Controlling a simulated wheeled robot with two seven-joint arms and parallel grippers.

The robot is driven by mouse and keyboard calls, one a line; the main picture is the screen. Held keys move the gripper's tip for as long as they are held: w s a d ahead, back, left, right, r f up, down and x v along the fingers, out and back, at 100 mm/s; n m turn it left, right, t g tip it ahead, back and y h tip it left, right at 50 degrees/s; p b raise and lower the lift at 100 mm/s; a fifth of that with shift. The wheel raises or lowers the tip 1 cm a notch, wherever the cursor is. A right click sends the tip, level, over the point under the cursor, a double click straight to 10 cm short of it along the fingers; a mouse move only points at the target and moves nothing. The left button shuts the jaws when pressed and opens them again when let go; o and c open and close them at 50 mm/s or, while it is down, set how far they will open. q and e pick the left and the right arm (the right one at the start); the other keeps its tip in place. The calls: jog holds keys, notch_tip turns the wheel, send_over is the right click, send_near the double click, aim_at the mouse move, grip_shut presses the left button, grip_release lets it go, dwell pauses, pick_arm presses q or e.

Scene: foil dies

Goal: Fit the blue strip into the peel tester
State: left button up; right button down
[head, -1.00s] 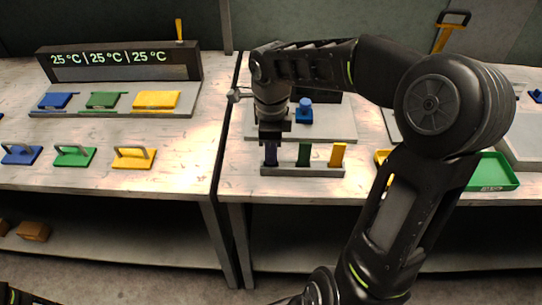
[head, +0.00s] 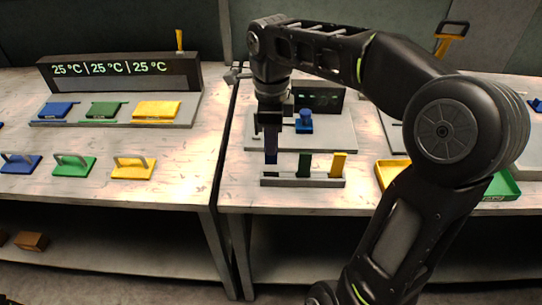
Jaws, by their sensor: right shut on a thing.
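My right gripper (head: 271,130) points down over the left end of the strip rack (head: 330,183). It is shut on the dark blue strip (head: 271,152), which hangs upright. The strip's lower end appears just above or at the rack's left slot; I cannot tell whether it is fully clear. A green strip (head: 304,164) and a yellow strip (head: 338,163) stand in the rack. Behind is what looks like the peel tester, a grey base (head: 340,133) with a blue part (head: 304,122) and a dark display (head: 324,99). My arm partly hides it. My left gripper is out of view.
A yellow tray (head: 391,172) and a green tray (head: 503,187) lie to the right, partly behind my arm. The left table holds a temperature display (head: 110,69) and blue, green and yellow plates. A gap separates the two tables.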

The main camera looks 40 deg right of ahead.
jog(key=shift+r, duration=1.55)
